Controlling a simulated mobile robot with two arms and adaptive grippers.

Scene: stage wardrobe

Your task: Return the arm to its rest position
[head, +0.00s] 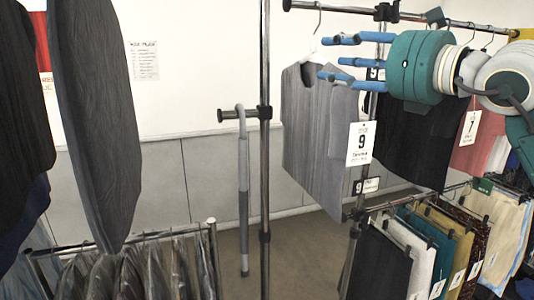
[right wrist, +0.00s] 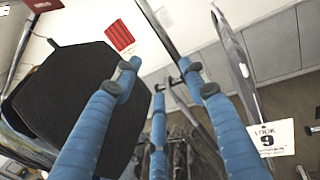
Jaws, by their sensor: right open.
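My right gripper (head: 328,57) reaches in from the upper right in the head view, with a teal body and blue fingers. Its fingers are spread open and hold nothing. They overlap the top of a grey garment (head: 310,120) that hangs from the upper rail with a white tag marked 9 (head: 361,143); I cannot tell whether they touch it. In the right wrist view the open fingers (right wrist: 165,82) point away from the camera, with that tag (right wrist: 270,137) at the right. My left gripper is not in view.
A metal stand (head: 265,180) with a hanging cane (head: 243,190) is left of the garment. Dark clothes (head: 95,110) hang at the left. A lower rail of tagged trousers (head: 415,262) is at the lower right. Bare floor (head: 305,255) shows between the racks.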

